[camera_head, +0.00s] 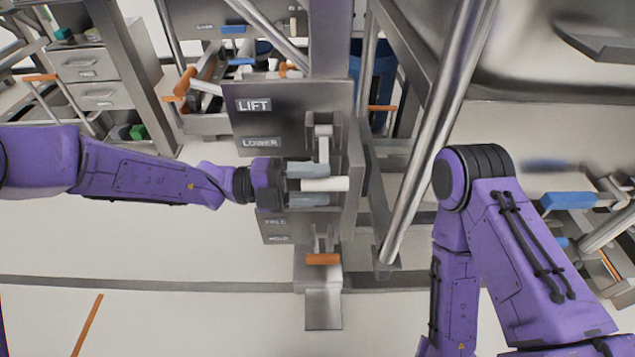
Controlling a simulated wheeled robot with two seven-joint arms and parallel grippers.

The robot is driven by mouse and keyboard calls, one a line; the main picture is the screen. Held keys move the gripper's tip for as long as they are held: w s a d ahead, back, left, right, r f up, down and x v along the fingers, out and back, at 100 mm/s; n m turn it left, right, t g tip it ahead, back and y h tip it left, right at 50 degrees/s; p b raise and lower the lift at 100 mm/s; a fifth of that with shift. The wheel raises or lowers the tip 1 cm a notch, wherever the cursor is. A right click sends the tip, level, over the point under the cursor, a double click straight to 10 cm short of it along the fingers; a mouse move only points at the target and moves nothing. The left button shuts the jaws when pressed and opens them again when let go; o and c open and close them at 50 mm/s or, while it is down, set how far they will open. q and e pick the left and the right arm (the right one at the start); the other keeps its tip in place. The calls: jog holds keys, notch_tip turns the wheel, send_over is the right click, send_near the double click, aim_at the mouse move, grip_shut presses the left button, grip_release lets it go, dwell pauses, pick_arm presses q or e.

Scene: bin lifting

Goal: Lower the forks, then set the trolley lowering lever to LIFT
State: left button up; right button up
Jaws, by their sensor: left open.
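The trolley's grey control panel (285,120) stands in the middle, with a LIFT label (254,105) above a LOWER label (261,143). The lowering lever has a white handle (335,184) on a metal arm (323,148) that hangs down from a pivot, so the handle sits below the height of the LOWER label. My left gripper (309,185) is open, with one finger above and one below the white handle. I cannot tell whether the fingers touch it. The right arm shows at the right, but its gripper is out of view. I cannot make out the forks.
An orange-handled pedal (322,259) is below the panel, by a smaller panel with partly legible labels. A slanted metal pole (430,140) stands right of the panel. A blue bin (372,82) is behind. Blue-handled levers (568,201) are at the far right. Floor at the lower left is mostly clear.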

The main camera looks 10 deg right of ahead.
pick_arm(q)
jog(key=w+a+p, duration=0.1)
jog(key=a, duration=0.8)
jog(key=shift+a, duration=0.35)
jog(key=shift+w, duration=0.1)
